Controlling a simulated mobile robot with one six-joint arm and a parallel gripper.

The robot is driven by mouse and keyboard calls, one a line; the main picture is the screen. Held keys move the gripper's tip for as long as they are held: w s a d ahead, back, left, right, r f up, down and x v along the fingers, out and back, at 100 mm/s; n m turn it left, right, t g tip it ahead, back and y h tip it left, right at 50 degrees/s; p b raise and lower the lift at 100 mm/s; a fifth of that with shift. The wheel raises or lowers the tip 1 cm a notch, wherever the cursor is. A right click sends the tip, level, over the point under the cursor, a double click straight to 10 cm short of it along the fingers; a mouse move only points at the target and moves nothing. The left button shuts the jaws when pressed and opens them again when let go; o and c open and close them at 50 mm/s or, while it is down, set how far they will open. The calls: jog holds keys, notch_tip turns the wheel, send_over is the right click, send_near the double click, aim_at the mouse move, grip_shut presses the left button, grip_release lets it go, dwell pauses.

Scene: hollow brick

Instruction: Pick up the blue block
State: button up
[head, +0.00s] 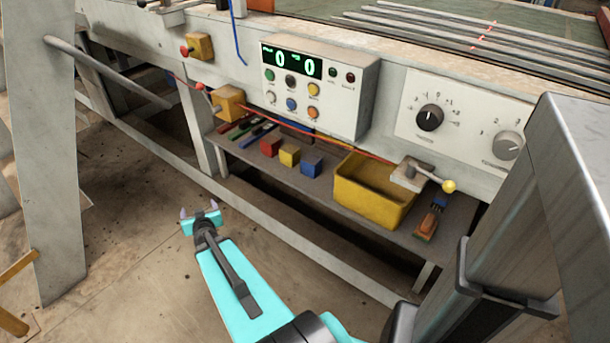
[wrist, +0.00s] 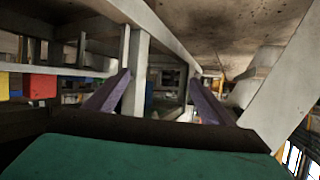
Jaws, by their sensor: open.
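The blue block (head: 311,166) sits on the grey shelf under the machine, at the right end of a row of three blocks. A yellow block (head: 289,155) and a red block (head: 270,146) stand to its left. My gripper (head: 200,210) is open and empty, out over the floor in front of the shelf and left of the blocks. In the wrist view the two purple fingers (wrist: 158,90) are spread apart with nothing between them. A red block (wrist: 42,87) and a part of a yellow one (wrist: 4,86) show there at the left edge; the blue block does not show.
A yellow bin (head: 372,192) stands right of the blocks, with a brush (head: 430,220) further right. Several tools (head: 252,132) lie left of the blocks. A control box (head: 318,88) and a lever (head: 425,174) project above the shelf. The floor in front is clear.

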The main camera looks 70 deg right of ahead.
jog(key=s+d+r+m+g+h+b, duration=0.1)
jog(key=s+d+m+h+b, duration=0.15)
jog(key=s+d, duration=0.45)
jog(key=m+g+h+b, duration=0.6)
jog(key=m+g+b, duration=0.3)
jog(key=g, duration=0.3)
send_near(308, 168)
jog(key=d, duration=0.3)
jog(key=shift+s+p, duration=0.3)
jog(key=shift+d+f, duration=0.15)
jog(key=shift+d, duration=0.3)
jog(key=shift+s+d+b, duration=0.25)
jog(key=shift+d+b, duration=0.2)
jog(key=shift+d, duration=0.85)
jog(key=shift+s+d+b, duration=0.25)
jog(key=shift+d+b, duration=0.15)
jog(key=shift+d, duration=0.85)
jog(key=shift+s+d+b, duration=0.25)
jog(key=shift+d+b, duration=0.2)
jog(key=shift+d, duration=0.85)
